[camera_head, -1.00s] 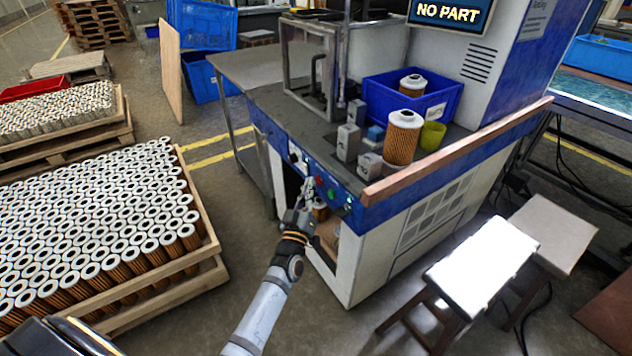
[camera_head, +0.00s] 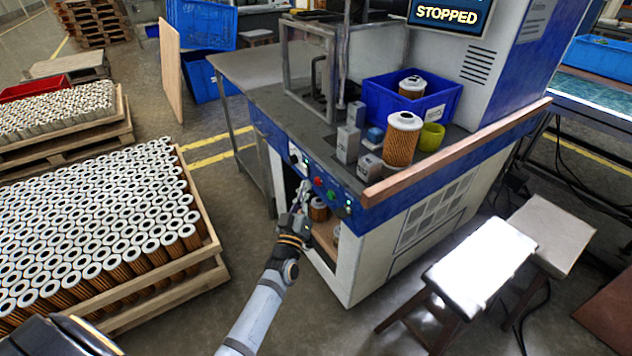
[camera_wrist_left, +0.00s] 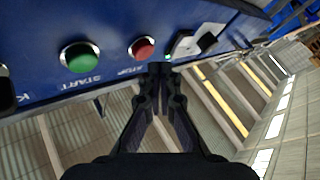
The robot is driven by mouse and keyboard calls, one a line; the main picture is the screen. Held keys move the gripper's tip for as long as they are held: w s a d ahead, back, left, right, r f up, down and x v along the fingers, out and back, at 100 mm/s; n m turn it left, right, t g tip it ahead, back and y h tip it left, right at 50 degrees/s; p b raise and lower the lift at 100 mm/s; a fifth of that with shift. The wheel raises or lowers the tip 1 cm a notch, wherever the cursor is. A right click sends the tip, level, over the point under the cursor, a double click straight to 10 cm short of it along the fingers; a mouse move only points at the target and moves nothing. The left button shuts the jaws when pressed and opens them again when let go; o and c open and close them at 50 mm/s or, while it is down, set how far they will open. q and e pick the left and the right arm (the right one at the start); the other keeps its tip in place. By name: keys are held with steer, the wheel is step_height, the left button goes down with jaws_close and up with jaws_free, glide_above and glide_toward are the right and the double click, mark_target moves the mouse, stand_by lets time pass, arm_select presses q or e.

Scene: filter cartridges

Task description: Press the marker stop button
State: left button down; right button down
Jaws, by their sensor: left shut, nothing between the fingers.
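The red stop button (camera_head: 318,181) sits on the blue front panel of the marker machine. In the left wrist view the red button (camera_wrist_left: 143,48) has the label STOP under it, and the green button (camera_wrist_left: 80,57) is labelled START. The machine's screen (camera_head: 447,14) reads STOPPED. My left gripper (camera_head: 304,187) is shut and empty, just left of and below the red button in the head view. In the wrist view its closed fingertips (camera_wrist_left: 160,68) are just below and right of the red button, which shows uncovered. My right gripper is not in view.
A black switch (camera_wrist_left: 206,41) sits right of the red button in the wrist view. Filter cartridges fill a pallet (camera_head: 215,245) at left. A blue bin (camera_head: 435,104) and a large cartridge (camera_head: 402,140) stand on the machine's worktop. Stools (camera_head: 480,262) stand at right.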

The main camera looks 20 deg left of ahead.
arm_select(q)
steer(key=s+a+p, duration=0.1)
steer(key=s, duration=0.1)
steer(key=s+a+p, duration=0.1)
steer(key=s+a, duration=0.1)
steer(key=shift+p, duration=0.3)
stand_by(0.7)
